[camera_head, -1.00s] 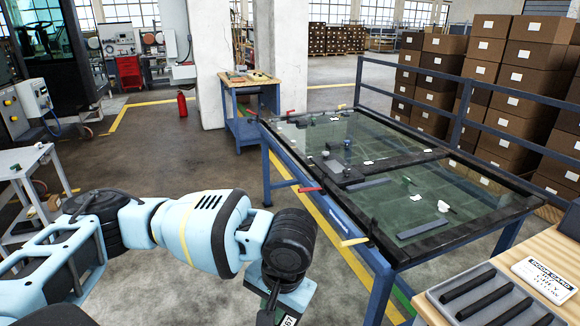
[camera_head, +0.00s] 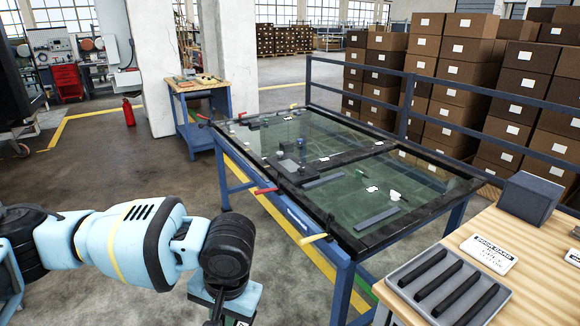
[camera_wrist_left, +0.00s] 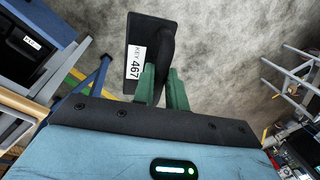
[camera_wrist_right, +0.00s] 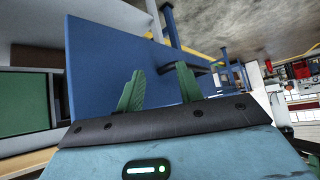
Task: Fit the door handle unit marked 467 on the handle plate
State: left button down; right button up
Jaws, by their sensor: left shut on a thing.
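The door handle unit (camera_wrist_left: 134,62) is a black flat plate with a dark bar-like handle and a white label reading KEY 467. My left gripper (camera_wrist_left: 162,82) is shut on its handle, with a green finger on each side. The unit is in the air over the floor. In the head view my left wrist hangs at the bottom, left of the glass-topped table, with the fingers mostly cut off. My right gripper (camera_wrist_right: 160,84) is open and empty, close to a blue panel. I cannot single out the handle plate for certain in any view.
A blue-framed table (camera_head: 341,277) with a dark-rimmed glass panel stands ahead, clamps along its edges. A wooden bench (camera_head: 540,265) at right bears a grey tray (camera_head: 400,283) of black bars, a card and a dark box. A railing and stacked cartons stand behind.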

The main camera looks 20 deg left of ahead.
pick_arm(q)
jog(key=s+f, duration=0.3)
jog(key=f, duration=1.1)
jog(key=shift+s+f, duration=0.35)
jog(key=shift+s, duration=0.05)
jog(key=shift+d, duration=0.15)
